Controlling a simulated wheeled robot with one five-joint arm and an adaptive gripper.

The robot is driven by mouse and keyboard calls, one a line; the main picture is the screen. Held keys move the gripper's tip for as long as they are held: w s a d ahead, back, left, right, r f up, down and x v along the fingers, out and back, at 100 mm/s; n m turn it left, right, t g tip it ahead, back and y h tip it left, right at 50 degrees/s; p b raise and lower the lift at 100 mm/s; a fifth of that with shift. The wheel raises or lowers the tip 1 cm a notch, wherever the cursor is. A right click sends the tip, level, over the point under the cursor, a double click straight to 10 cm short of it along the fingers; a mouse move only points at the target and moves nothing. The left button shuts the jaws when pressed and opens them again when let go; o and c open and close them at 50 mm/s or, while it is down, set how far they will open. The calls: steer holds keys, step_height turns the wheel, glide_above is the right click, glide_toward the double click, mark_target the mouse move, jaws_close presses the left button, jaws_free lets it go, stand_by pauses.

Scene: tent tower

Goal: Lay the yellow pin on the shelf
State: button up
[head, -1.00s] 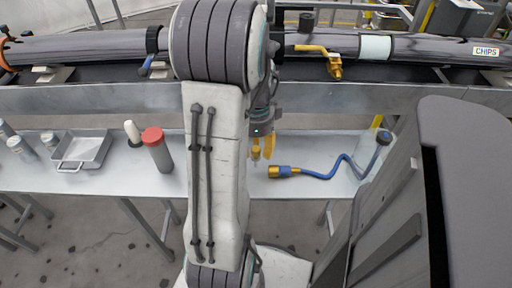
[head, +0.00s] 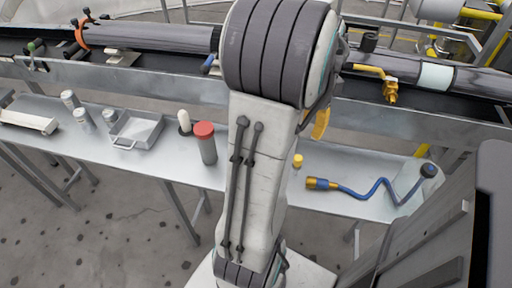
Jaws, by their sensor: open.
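The small yellow pin (head: 298,161) stands on the grey metal shelf (head: 345,160), just right of my arm and left of the blue hose's brass end. It looks upright, though its lower part is small and blurred. My gripper (head: 320,123) is mostly hidden behind my arm; only a yellow finger part shows, above and to the right of the pin. A gap shows between it and the pin, and it is open.
A blue hose (head: 372,193) lies on the shelf at right. Left of my arm are a red-capped grey cylinder (head: 207,145), a white-topped item (head: 184,122), a metal tray (head: 138,131) and several small cans. A large dark pipe (head: 150,38) runs behind.

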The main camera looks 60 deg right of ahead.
steer(key=shift+r, duration=0.1)
steer(key=w+a+r+n+t+h, duration=0.1)
steer(key=w+a+r+n, duration=0.1)
steer(key=w+a+n, duration=1.3)
steer(key=s+a+f+n+t, duration=0.1)
steer(key=s+a+n, duration=0.1)
steer(key=a+n, duration=1.5)
steer(key=shift+f+n+t+y, duration=0.3)
steer(key=shift+f+y, duration=0.05)
steer(key=shift+y, duration=0.05)
steer(key=shift+a, duration=0.1)
